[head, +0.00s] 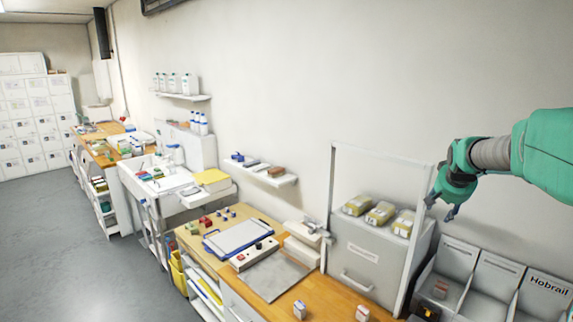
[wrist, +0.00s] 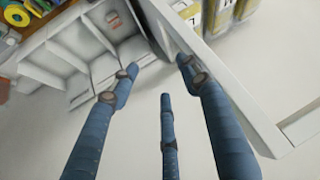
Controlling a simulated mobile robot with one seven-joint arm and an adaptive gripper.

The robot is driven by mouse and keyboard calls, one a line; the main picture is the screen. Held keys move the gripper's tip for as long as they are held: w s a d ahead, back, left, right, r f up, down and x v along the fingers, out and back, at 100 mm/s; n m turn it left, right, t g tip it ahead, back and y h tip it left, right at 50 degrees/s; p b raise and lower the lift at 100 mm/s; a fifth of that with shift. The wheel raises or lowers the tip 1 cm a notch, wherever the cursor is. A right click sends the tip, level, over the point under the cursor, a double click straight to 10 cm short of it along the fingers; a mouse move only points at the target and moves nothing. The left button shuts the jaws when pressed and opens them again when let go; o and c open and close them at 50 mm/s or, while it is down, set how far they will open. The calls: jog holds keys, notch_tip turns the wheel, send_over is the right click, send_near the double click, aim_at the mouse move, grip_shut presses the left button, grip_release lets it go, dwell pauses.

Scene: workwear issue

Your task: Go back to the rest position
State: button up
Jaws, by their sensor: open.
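My gripper (head: 441,204) is at the right of the head view, on the end of my green arm. It hangs in the air in front of the wall, above the grey bins and just right of the white frame. In the wrist view its blue fingers (wrist: 158,85) are spread apart with nothing between them. Below the fingers the wrist view shows pale wall and part of the bins. No object is held.
A grey cabinet (head: 360,262) with several yellow packs (head: 381,213) on top stands inside a white frame (head: 333,185), close to my gripper. Grey divided bins (head: 497,272) stand at the right. A wooden bench (head: 262,302) holds small boxes. Grey floor (head: 70,240) is clear at left.

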jog(key=s+a+r+n+t+b, duration=0.2)
jog(key=s+a+r+b, duration=0.15)
jog(key=s+a, duration=1.05)
jog(key=s+a+f+n+g+y+b, duration=0.1)
jog(key=s+a+f, duration=0.3)
jog(key=s, duration=0.6)
jog(key=s+a+f+n+g+y+b, duration=0.1)
jog(key=s+a+f+b, duration=0.2)
jog(key=s+a+f, duration=0.2)
jog(key=s+a+f+n+g+b, duration=0.1)
jog(key=s+a+f+b, duration=0.2)
jog(key=s+f, duration=0.6)
jog(key=s+a, duration=0.2)
jog(key=s, duration=0.6)
jog(key=shift+s+a+f+y, duration=0.2)
jog(key=shift+a+f+y, duration=0.1)
jog(key=shift+y, duration=0.1)
